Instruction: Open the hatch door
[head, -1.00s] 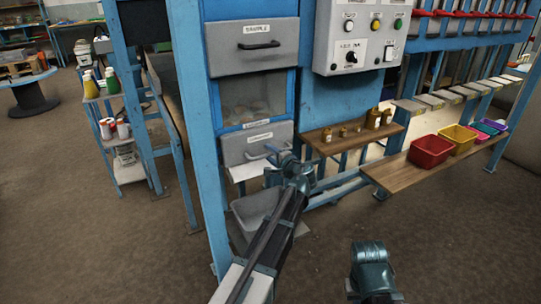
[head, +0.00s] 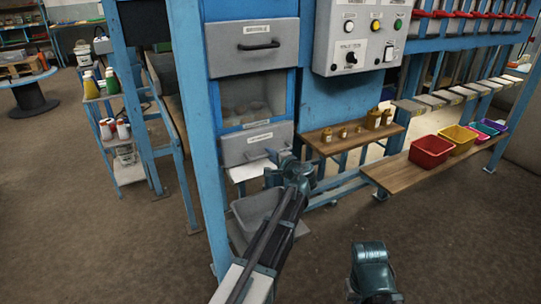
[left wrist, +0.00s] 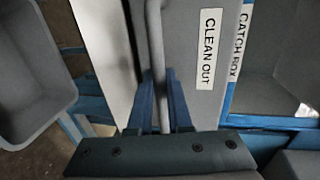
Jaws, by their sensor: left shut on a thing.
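The hatch door is a grey panel (head: 233,149) low on the blue frame, under a clear window, and its label cannot be read in the head view. In the left wrist view the grey door (left wrist: 190,85) carries a "CLEAN OUT" label (left wrist: 208,48) and a grey bar handle (left wrist: 155,38). My left gripper (head: 279,154) is at the handle. In the left wrist view its blue fingers (left wrist: 161,92) stand on both sides of the bar and are shut on it. The door looks closed. My right arm shows at the bottom, but its gripper's fingers are not visible.
A grey bin (head: 252,211) stands below the door, left of my left arm. A wooden shelf (head: 345,147) with small brown bottles is to the right. A control box (head: 362,38) hangs above it. Coloured bins line a lower wooden shelf (head: 392,178). The floor in front is clear.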

